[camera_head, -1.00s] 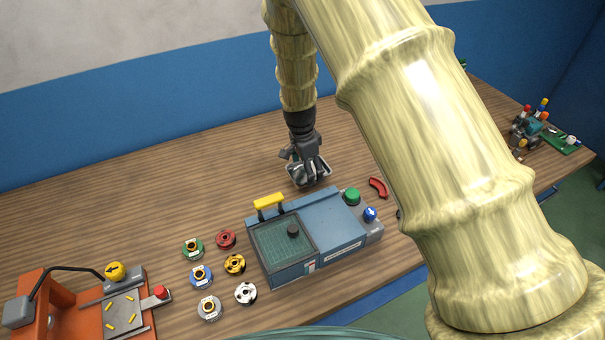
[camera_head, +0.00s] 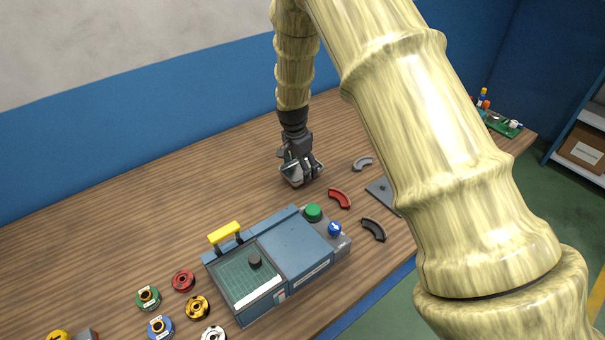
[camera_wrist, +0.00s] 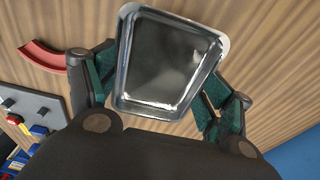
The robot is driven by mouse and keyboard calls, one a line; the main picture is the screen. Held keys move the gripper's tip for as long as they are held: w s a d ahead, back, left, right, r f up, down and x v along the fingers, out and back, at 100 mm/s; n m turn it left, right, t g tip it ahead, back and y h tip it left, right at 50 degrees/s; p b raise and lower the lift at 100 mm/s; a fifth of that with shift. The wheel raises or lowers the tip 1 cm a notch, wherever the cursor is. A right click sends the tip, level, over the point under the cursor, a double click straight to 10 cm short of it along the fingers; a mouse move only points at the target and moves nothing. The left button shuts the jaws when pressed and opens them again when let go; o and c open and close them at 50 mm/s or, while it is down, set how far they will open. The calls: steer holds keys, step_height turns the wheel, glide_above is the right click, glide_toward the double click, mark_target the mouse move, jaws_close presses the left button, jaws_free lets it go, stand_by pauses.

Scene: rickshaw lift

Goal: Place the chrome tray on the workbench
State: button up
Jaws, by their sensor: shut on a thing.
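The chrome tray (camera_wrist: 160,65) is a small shiny rectangular dish, seen between the two green-padded fingers in the wrist view. My gripper (camera_wrist: 165,85) is shut on it, one finger at each side. In the head view my gripper (camera_head: 302,172) points down over the wooden workbench (camera_head: 120,215), behind the blue machine. The tray (camera_head: 294,181) shows there as a small bright patch, mostly hidden by the fingers, and looks tilted. I cannot tell whether the tray touches the bench top.
A blue machine (camera_head: 298,247) with a green button (camera_head: 313,212) stands in front of my gripper. A red curved piece (camera_head: 340,198), a grey one (camera_head: 363,163) and a black one (camera_head: 373,229) lie to the right. Several coloured spools lie front left. The bench left of my gripper is clear.

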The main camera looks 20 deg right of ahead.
mark_target(301, 172)
steer(key=shift+s+d+f+b, duration=0.1)
steer(key=shift+f+b, duration=0.3)
steer(key=shift+f, duration=0.1)
steer(key=f, duration=0.1)
steer(key=f+b, duration=0.1)
steer(key=shift+d+f, duration=0.2)
steer(key=shift+f, duration=0.1)
steer(key=shift+a+r, duration=0.1)
steer(key=shift+r, duration=0.05)
steer(key=o, duration=1.2)
steer(key=shift+s+a+r+b, duration=0.1)
steer(key=shift+a+r+b, duration=0.35)
steer(key=shift+r, duration=1.55)
steer(key=shift+s+r+b, duration=0.1)
steer(key=shift+r+b, duration=0.65)
steer(key=shift+r, duration=1.2)
steer(key=shift+s+a+r+b, duration=0.1)
steer(key=shift+a+r+b, duration=0.35)
steer(key=shift+r, duration=1.55)
